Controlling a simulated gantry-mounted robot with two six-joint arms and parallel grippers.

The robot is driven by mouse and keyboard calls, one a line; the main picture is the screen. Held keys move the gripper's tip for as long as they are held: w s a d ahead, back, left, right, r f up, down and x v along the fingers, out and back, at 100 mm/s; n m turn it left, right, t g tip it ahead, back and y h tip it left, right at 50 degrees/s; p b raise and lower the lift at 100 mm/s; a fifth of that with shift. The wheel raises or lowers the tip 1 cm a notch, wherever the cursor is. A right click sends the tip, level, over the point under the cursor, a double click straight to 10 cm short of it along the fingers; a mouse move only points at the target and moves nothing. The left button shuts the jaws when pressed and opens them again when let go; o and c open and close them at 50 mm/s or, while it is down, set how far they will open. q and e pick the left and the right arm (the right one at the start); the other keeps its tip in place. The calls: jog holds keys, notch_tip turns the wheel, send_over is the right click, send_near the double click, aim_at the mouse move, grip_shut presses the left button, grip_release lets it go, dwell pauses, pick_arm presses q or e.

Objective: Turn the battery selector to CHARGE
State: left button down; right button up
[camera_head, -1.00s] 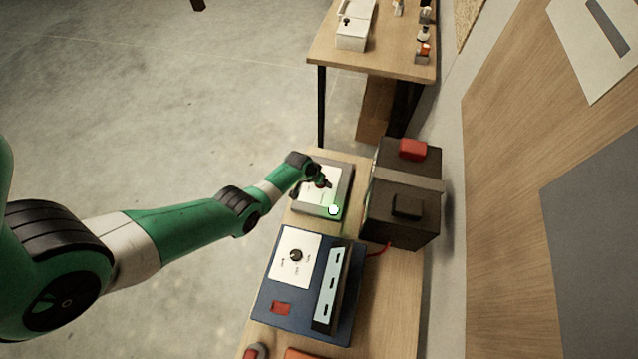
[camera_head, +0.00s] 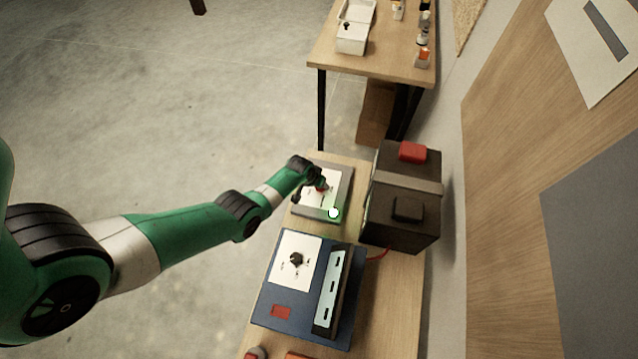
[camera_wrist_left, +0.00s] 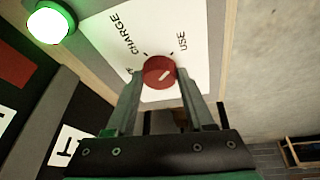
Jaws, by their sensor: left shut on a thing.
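The battery selector is a round red knob (camera_wrist_left: 158,72) on a white label plate (camera_wrist_left: 195,30) marked CHARGE and USE, with a third marking partly hidden at the left. A short white line shows on the knob's face; I cannot tell surely which mark it points at. My left gripper (camera_wrist_left: 160,82) is shut on the knob, one finger on each side. In the head view the left gripper (camera_head: 322,186) is over the selector's grey panel (camera_head: 343,190) and hides much of the knob. My right gripper is not in view.
A lit green-white lamp (camera_head: 333,212) sits on the panel's near corner. A dark battery box (camera_head: 405,200) with a red cap stands at the right. A blue unit (camera_head: 270,310) with a black knob stands nearer. A second table (camera_head: 335,60) is at the back.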

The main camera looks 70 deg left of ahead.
pick_arm(q)
jog(key=shift+d+f+n+y, duration=0.1)
jog(key=shift+n+y, duration=0.2)
jog(key=shift+n, duration=0.6)
jog(key=n+g+b, duration=0.1)
jog(key=n, duration=0.1)
jog(key=shift+w+d+n+y, duration=0.1)
jog(key=shift+n+y, duration=0.2)
jog(key=shift+y, duration=0.1)
jog(key=n+g, duration=0.1)
jog(key=n, duration=0.1)
jog(key=shift+w+n+y, duration=0.1)
jog(key=shift+n+y, duration=0.2)
jog(key=shift+n+g+b, duration=0.3)
jog(key=shift+n+b, duration=0.15)
jog(key=shift+n, duration=0.45)
jog(key=shift+w+f+n+g+b, duration=0.15)
jog(key=shift+n+g+b, duration=0.35)
jog(key=shift+n+b, duration=0.5)
jog(key=shift+n+g+b, duration=0.3)
jog(key=shift+n+b, duration=0.35)
jog(key=shift+n, duration=0.25)
jog(key=shift+n+b, duration=0.3)
jog(key=shift+r, duration=0.2)
